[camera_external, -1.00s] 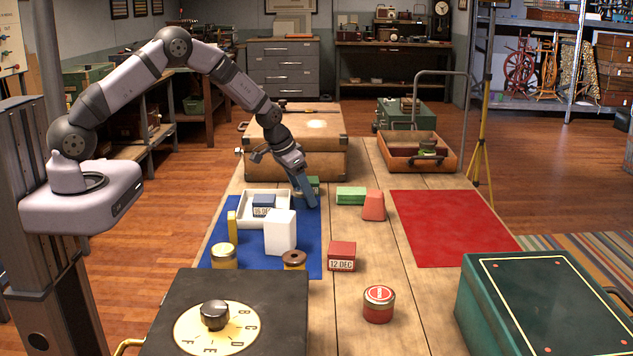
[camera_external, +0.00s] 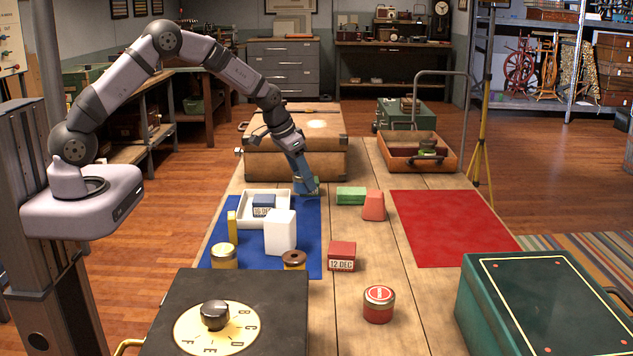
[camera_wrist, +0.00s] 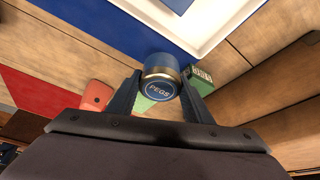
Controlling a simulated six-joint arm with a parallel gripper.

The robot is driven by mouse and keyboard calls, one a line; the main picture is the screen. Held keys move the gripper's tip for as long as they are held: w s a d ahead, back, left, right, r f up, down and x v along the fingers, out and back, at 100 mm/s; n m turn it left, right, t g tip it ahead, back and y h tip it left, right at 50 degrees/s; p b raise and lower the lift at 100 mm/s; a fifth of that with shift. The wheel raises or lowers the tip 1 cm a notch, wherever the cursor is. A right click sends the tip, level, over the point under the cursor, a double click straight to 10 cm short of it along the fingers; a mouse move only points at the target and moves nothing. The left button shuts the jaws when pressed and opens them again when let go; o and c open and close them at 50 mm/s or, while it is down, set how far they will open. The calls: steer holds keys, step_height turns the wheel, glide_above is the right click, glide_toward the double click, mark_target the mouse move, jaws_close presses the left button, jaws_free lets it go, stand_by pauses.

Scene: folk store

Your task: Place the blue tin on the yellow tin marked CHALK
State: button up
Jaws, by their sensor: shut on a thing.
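In the wrist view a round blue-topped tin marked PEGS (camera_wrist: 159,89), with a metallic rim, sits between the two fingers of my gripper (camera_wrist: 159,78). My gripper is shut on it. In the external view my gripper (camera_external: 307,191) is low near the back right corner of the blue mat, and the tin cannot be made out there. A yellow tin (camera_external: 224,256) stands at the front left of the blue mat; no CHALK marking is readable on it.
A white block (camera_external: 280,232), a white tray (camera_external: 243,218) with a blue block and a brown-lidded tin (camera_external: 294,260) are on or by the blue mat. A green block (camera_external: 351,196) and red block (camera_external: 373,207) stand right of my gripper. The red mat (camera_external: 450,228) is clear.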

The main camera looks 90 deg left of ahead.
steer(key=shift+r+b, duration=0.45)
steer(key=shift+r, duration=2.25)
steer(key=shift+w+d, duration=0.2)
steer(key=shift+d, duration=0.2)
steer(key=w+d+r+m+h, duration=0.1)
steer(key=w+d+r+m, duration=0.1)
steer(key=d+r, duration=0.5)
steer(key=w+d+r+m, duration=0.2)
steer(key=d+r, duration=0.2)
steer(key=d, duration=0.7)
steer(key=s+d+f+m+g+h, duration=0.2)
steer(key=s+d+m, duration=0.5)
steer(key=s+m, duration=0.3)
steer(key=s+d+f+m+g+h, duration=0.3)
steer(key=s+d+m, duration=0.4)
steer(key=s+m, duration=0.4)
steer(key=shift+d+f+m+b, duration=0.15)
steer(key=shift+f+m+b, duration=0.2)
steer(key=shift+m, duration=0.65)
